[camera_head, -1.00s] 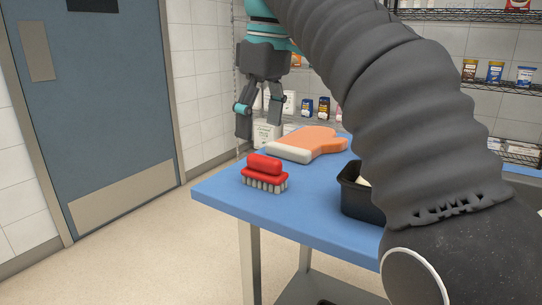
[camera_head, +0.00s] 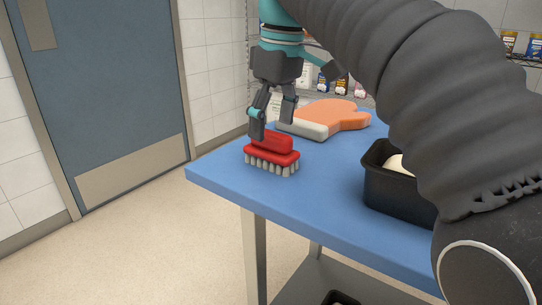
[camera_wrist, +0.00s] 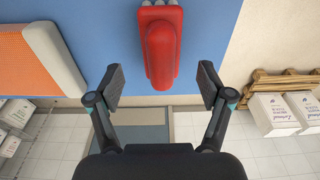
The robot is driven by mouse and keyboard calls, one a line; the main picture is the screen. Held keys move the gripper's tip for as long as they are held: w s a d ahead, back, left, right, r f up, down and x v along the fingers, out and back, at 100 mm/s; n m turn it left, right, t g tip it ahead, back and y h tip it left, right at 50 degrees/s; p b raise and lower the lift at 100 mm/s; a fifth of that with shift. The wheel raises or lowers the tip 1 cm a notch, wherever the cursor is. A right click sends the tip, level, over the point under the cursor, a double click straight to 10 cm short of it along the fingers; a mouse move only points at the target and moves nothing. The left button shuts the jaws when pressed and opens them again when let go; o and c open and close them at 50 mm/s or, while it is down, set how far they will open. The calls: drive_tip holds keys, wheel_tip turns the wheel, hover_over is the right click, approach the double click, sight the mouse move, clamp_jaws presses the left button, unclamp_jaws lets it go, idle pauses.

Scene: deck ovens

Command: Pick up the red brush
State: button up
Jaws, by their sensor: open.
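The red brush (camera_head: 272,152) lies on the blue table top (camera_head: 300,199) near its left corner, with its pale bristles down and its red handle block up. In the head view my gripper (camera_head: 270,120) is just above and behind the brush, with its fingers pointing down. In the wrist view the brush (camera_wrist: 160,48) shows at top centre, ahead of and between the lines of the two fingertips (camera_wrist: 163,85). The fingers are wide apart with nothing between them.
An orange oven mitt (camera_head: 335,113) with a pale cuff lies behind the brush. A black bin (camera_head: 398,195) with a pale item inside stands to the right. Cartons (camera_wrist: 290,113) stand on the right in the wrist view. The table top in front of the brush is clear.

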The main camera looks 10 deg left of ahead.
sight(271, 131)
drive_tip(key=shift+a+f+b, duration=0.15)
drive_tip(key=shift+f+b, duration=0.3)
drive_tip(key=shift+f, duration=0.85)
drive_tip(key=shift+a+f+b, duration=0.15)
drive_tip(key=shift+f+b, duration=0.3)
drive_tip(key=shift+f, duration=0.85)
drive_tip(key=c, duration=1.5)
drive_tip(key=shift+o, duration=0.2)
drive_tip(key=shift+r+p, duration=0.3)
drive_tip(key=shift+r, duration=0.35)
wheel_tip(271, 131, up, 3)
drive_tip(key=shift+f+p, duration=0.1)
drive_tip(key=shift+p, duration=0.45)
drive_tip(key=d+r+p, duration=0.1)
drive_tip(key=d+r, duration=0.6)
drive_tip(key=d, duration=0.4)
drive_tip(key=shift+s+d, duration=0.25)
drive_tip(key=shift+d, duration=0.1)
